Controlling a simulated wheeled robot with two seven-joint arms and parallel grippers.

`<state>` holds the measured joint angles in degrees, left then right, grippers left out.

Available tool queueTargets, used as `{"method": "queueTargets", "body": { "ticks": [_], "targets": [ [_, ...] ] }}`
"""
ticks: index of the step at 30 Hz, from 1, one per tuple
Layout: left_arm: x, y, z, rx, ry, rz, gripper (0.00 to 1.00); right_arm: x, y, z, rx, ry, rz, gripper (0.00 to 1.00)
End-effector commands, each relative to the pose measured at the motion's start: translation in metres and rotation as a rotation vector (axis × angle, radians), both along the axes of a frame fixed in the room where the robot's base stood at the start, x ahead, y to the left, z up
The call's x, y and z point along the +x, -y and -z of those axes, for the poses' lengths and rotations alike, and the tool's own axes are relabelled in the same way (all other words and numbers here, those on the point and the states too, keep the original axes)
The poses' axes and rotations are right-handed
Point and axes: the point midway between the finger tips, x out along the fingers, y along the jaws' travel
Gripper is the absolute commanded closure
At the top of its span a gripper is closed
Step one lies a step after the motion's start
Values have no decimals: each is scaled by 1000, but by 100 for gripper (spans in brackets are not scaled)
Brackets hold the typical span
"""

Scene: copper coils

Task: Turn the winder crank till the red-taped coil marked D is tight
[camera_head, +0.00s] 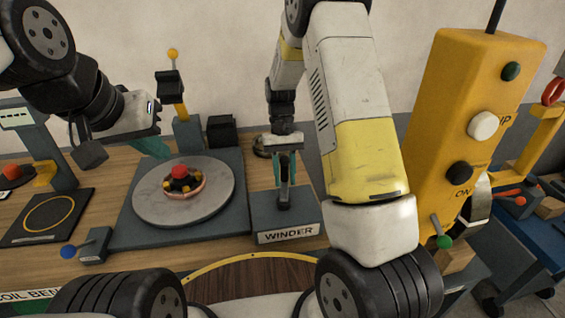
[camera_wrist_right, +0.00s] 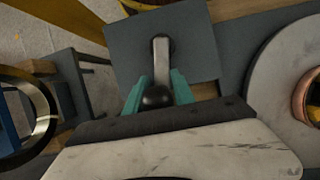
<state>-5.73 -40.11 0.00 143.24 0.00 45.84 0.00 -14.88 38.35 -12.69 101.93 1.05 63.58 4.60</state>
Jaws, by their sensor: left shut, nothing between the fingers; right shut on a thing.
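The winder (camera_head: 287,228) is a grey box labelled WINDER. Its pale crank arm (camera_wrist_right: 161,60) ends in a black knob (camera_wrist_right: 156,97). My right gripper (camera_head: 285,168) is shut on this knob, with its green fingers on either side in the right wrist view. A copper coil (camera_head: 198,190) with a red top (camera_head: 179,172) and yellow and dark pieces lies on the grey turntable disc (camera_head: 150,208). Its edge also shows in the right wrist view (camera_wrist_right: 300,98). I cannot read a D mark. My left gripper (camera_head: 155,148) is shut and empty above the disc's back left.
A yellow control box (camera_head: 480,75) with several buttons stands at the right. A blue-knobbed lever (camera_head: 80,248) is at the front left. A dark pad with a yellow ring (camera_head: 48,216) lies at the far left. A blue cart (camera_head: 530,235) stands beyond the table at the right.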

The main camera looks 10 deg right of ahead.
Motion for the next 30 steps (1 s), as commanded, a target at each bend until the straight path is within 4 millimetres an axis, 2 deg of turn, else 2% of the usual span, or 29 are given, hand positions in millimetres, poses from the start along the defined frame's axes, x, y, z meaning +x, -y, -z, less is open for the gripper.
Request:
{"method": "queueTargets", "body": {
  "ticks": [6,15,30],
  "targets": [
    [0,0,0,0,0,0,100,-1,-7,2,-9,-8,-198,100],
    [0,0,0,0,0,0,100,-1,-19,2,-9,-8,-400,100],
    [0,0,0,0,0,0,100,-2,-25,2,-11,-6,-512,100]
  ]
}}
